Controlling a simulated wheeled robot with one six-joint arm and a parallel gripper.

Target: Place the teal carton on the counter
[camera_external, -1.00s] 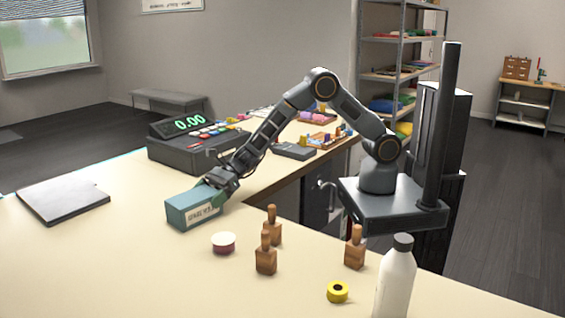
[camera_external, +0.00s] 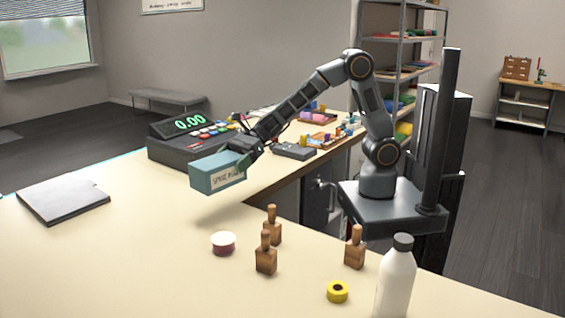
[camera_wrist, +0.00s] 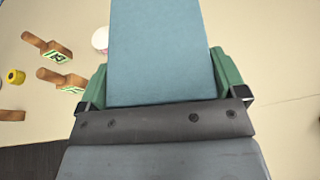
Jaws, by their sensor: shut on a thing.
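The teal carton (camera_external: 217,172) is a box with a white printed label on its side. My gripper (camera_external: 243,155) is shut on it and holds it in the air above the counter (camera_external: 130,240), with a shadow on the surface below. In the wrist view the teal carton (camera_wrist: 160,50) fills the middle, between the green fingers of my gripper (camera_wrist: 160,85). The carton hides the counter directly behind it there.
A cash register (camera_external: 185,140) stands just behind the carton. A grey folder (camera_external: 62,198) lies at the left. Wooden stamps (camera_external: 266,255), a round red-and-white tub (camera_external: 223,243), yellow tape (camera_external: 337,292) and a white bottle (camera_external: 396,280) stand in front. The front left counter is clear.

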